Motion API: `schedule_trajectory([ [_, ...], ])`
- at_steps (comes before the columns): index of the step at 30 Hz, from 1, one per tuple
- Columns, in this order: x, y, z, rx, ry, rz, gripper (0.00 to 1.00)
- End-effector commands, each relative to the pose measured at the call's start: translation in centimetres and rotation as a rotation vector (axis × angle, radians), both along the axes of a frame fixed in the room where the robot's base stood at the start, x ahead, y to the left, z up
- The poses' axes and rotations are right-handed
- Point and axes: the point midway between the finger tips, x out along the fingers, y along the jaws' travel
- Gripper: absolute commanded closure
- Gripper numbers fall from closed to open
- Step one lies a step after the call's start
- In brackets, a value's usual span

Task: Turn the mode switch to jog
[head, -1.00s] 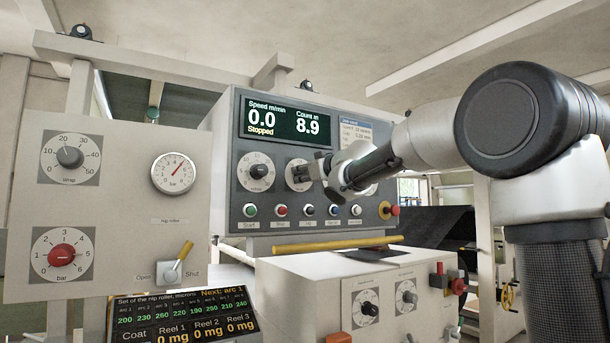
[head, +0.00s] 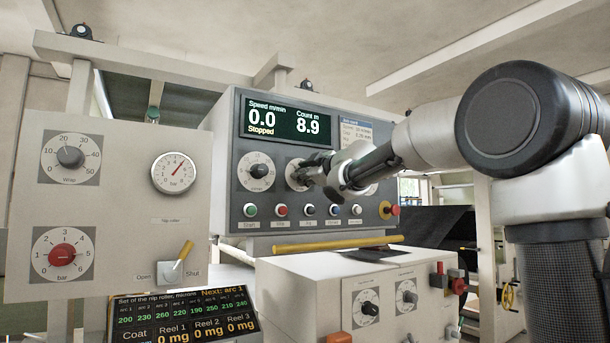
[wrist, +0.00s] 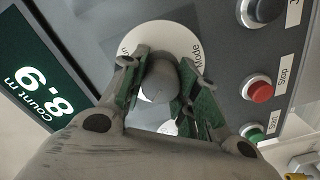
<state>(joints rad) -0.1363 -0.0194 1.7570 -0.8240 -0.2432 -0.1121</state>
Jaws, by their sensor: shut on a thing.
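The mode switch is a grey knob (wrist: 160,80) on a round white dial labelled "Mode" (wrist: 198,57) in the wrist view. My gripper (wrist: 158,88) has its green-padded fingers on both sides of the knob and is shut on it. In the head view my gripper (head: 307,172) reaches the middle dial (head: 292,170) of the grey control panel from the right and hides most of it. The dial's position marks, including jog, cannot be read.
The display (head: 285,120) reads 0.0, Stopped, and 8.9. Push buttons (head: 281,210) run below the dials, close under my gripper. Another dial (head: 257,171) is to the left. A yellow bar (head: 335,245) lies below the panel.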

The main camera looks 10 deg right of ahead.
Motion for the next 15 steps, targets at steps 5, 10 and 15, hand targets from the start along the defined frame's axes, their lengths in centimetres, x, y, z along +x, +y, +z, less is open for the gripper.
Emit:
schedule_trajectory([
  [5, -0.02, 0.05, -0.02, -0.050, -0.016, 0.001, 0.93],
  [10, -0.02, 0.05, -0.04, -0.070, -0.023, 0.001, 0.93],
  [15, -0.02, 0.06, -0.04, -0.074, -0.024, 0.001, 0.93],
])
